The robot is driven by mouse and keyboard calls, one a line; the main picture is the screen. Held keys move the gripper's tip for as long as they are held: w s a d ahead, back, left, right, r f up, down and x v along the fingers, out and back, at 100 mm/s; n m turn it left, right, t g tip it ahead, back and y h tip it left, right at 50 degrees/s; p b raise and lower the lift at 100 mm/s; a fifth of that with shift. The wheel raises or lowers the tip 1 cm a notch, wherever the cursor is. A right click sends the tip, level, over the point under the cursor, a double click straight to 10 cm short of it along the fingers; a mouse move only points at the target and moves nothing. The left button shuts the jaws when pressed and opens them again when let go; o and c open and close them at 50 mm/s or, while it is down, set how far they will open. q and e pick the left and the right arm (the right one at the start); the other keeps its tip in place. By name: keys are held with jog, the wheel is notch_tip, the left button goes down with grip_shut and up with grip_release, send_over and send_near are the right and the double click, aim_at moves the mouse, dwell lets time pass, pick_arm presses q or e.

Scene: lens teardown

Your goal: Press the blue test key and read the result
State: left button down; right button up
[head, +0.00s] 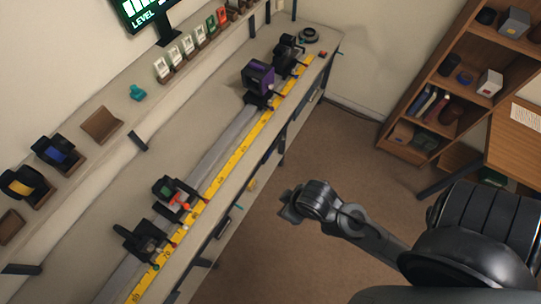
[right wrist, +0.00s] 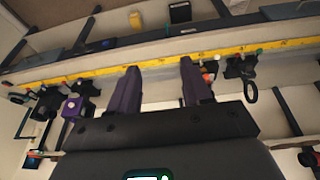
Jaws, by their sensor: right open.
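I cannot pick out a blue test key for certain in either view. A black block with a blue band (head: 62,153) sits in a wooden holder on the upper ledge at the left. A dark screen (head: 147,12) with green bars and the word LEVEL is cut off by the head view's top edge. My right gripper (head: 290,207) is over the floor, to the right of the bench and apart from it. In the right wrist view its two purple fingers (right wrist: 159,66) are spread with nothing between them. My left gripper is not in view.
The bench carries a rail beside a yellow ruler (head: 232,160). Cards (head: 187,45) stand on the ledge. A wooden shelf (head: 440,90) stands at right. Floor between is clear.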

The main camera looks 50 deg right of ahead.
grip_shut()
dwell(1.4)
